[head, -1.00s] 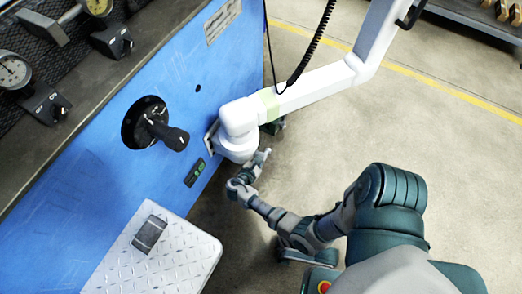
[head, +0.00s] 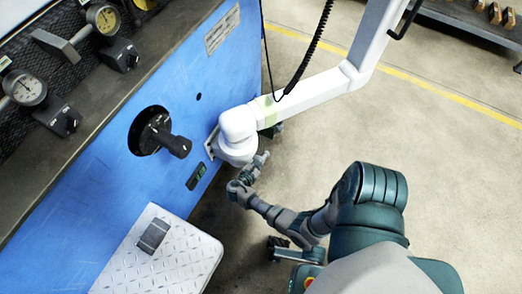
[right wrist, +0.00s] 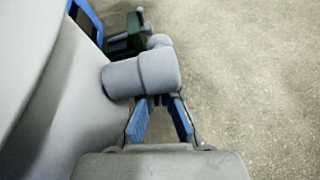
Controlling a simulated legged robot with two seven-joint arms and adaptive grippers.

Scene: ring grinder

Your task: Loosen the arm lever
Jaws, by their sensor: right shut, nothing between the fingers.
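The white jointed arm (head: 300,95) is fixed to the blue machine's side by a rounded base joint (head: 238,130). My right gripper (head: 258,166) is just below that joint, small in the head view. In the right wrist view, a grey cylindrical lever part (right wrist: 140,75) lies across the front of my right gripper (right wrist: 160,100). It hides the fingertips. The blue-padded fingers converge toward it and hold nothing. Whether they touch the lever I cannot tell. The white joint body fills the left of the wrist view.
The blue machine (head: 105,185) has a black knob (head: 165,138) and a small green display (head: 196,174). A metal tread-plate step (head: 180,262) carries a dark block (head: 153,236). Gauges (head: 104,18) sit on top. Concrete floor (head: 450,160) on the right is open.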

